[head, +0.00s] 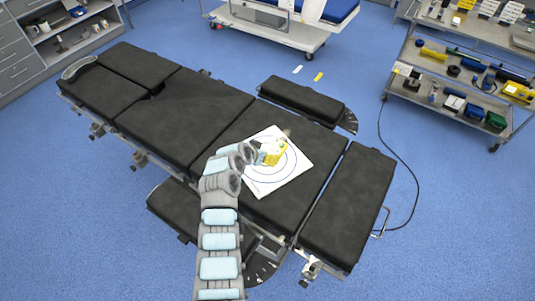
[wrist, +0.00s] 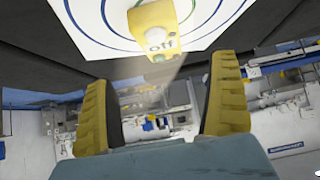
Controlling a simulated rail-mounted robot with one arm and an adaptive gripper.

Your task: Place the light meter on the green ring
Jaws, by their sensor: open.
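The light meter (wrist: 153,27) is a yellow block with dark "off" lettering and a green spot, at the top of the wrist view. It is over the white ringed sheet (wrist: 215,38); I cannot tell exactly which ring it touches. In the head view the sheet (head: 296,173) lies on the black operating table, with a yellow shape, likely the meter (head: 274,152), near its middle. My gripper (wrist: 160,72) is open. Its yellow fingers are wide apart with nothing between them, and the meter is beyond their tips.
The black operating table (head: 185,105) has bare padded sections around the sheet. A loaded shelf cart (head: 455,95) stands at the right, with a cable on the floor. A white trolley (head: 262,25) is at the back and grey drawers (head: 18,75) are at the far left.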

